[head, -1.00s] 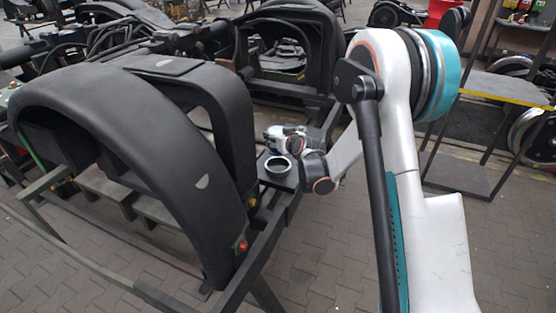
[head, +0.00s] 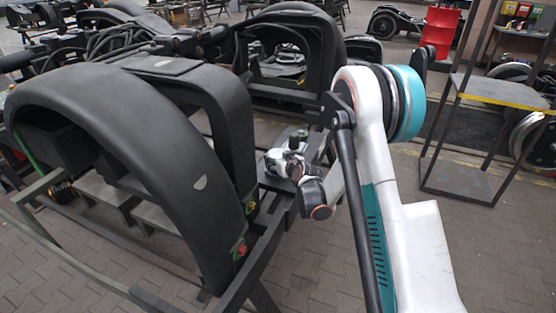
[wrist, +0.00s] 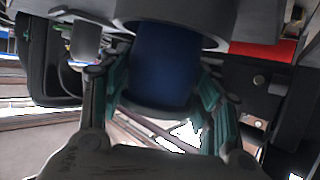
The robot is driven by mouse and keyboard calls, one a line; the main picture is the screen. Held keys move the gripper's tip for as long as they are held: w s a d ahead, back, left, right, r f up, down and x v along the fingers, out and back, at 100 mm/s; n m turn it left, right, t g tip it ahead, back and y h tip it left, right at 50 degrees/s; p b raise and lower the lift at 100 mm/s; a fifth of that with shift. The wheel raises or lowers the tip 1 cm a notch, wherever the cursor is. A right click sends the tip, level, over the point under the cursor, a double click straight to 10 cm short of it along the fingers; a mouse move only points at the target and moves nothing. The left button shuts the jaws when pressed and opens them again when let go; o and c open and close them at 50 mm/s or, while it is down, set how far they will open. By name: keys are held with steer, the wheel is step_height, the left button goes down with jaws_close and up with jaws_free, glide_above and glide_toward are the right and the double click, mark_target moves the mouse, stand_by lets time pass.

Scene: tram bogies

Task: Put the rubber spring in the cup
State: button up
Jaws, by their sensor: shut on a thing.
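My gripper (head: 280,160) is over the dark rail beside the front black arch. In the wrist view its teal fingers (wrist: 163,80) are shut on the rubber spring, a dark blue cylinder (wrist: 165,62) with a dark end towards my palm. A wide grey round body, seemingly the cup (wrist: 220,22), is at the top of the wrist view, at the spring's far end. I cannot tell whether the spring is inside it or only in line with it. In the head view my gripper and wrist hide the cup and spring.
The large black arch (head: 140,110) stands close left of my gripper, with a second arch (head: 318,60) behind. A grey rack (head: 490,95) and a red drum (head: 440,28) are at the right. In the wrist view a red block (wrist: 265,50) shows at right.

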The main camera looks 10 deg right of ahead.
steer(key=shift+f, duration=0.2)
steer(key=o, duration=1.5)
steer(key=shift+r, duration=0.1)
steer(key=shift+r, duration=0.1)
steer(key=shift+s+r, duration=0.1)
steer(key=shift+s, duration=0.05)
steer(key=s+a+r+g+p, duration=0.1)
steer(key=s+r+g, duration=0.1)
steer(key=s+r, duration=0.85)
steer(key=s+r+g+p, duration=0.1)
steer(key=s+r, duration=0.7)
steer(key=s, duration=0.5)
steer(key=s+d+r+m+g+h, duration=0.1)
steer(key=s+r+g+h, duration=0.1)
steer(key=s, duration=2.1)
steer(key=shift+s+m+g, duration=0.25)
steer(key=shift+m+g, duration=0.15)
steer(key=shift+g, duration=0.3)
